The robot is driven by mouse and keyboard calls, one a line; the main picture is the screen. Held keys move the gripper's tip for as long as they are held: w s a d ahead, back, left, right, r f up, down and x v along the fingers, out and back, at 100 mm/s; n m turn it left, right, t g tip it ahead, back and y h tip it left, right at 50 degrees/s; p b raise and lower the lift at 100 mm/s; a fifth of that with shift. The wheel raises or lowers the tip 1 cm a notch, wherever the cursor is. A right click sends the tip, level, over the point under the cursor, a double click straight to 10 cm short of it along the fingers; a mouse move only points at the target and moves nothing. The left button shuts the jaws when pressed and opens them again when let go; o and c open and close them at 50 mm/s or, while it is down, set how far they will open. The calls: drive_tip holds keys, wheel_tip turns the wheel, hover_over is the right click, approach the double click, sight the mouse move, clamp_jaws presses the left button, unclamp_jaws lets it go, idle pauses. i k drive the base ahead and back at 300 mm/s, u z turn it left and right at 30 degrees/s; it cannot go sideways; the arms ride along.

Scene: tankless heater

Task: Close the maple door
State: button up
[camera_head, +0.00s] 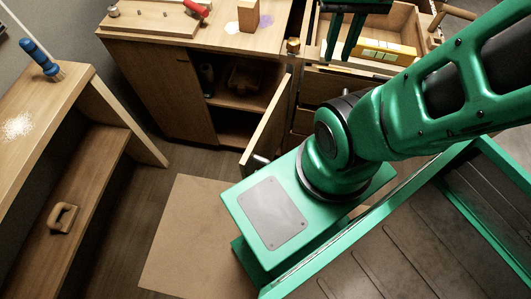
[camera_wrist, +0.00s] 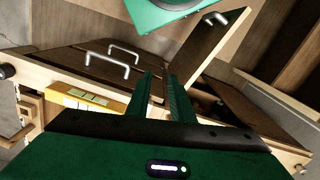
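The maple door (camera_head: 268,128) stands open, swung out from the workbench cabinet (camera_head: 246,95), with its silver handle (camera_head: 259,161) near the lower free edge. In the wrist view the door (camera_wrist: 212,48) is at upper right, with its handle (camera_wrist: 216,18) at the top. The dark cabinet opening with shelves shows behind it. My gripper (camera_head: 338,58) is above the drawer area, right of the door's hinge side and apart from it. In the wrist view my gripper (camera_wrist: 160,75) shows two separated fingers with nothing between them.
An open drawer (camera_head: 409,19) with a yellow box (camera_head: 385,51) lies beside my gripper. Closed drawers with silver handles (camera_wrist: 125,54) are below it. My green base (camera_head: 262,212) stands close to the door's free edge. A low shelf unit (camera_head: 90,170) is at left, with floor between.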

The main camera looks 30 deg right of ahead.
sight(263, 145)
drive_tip(key=k, duration=0.5)
drive_tip(key=u, duration=1.25)
drive_tip(key=k, duration=1.25)
drive_tip(key=z, duration=1.55)
drive_tip(key=i, duration=0.5)
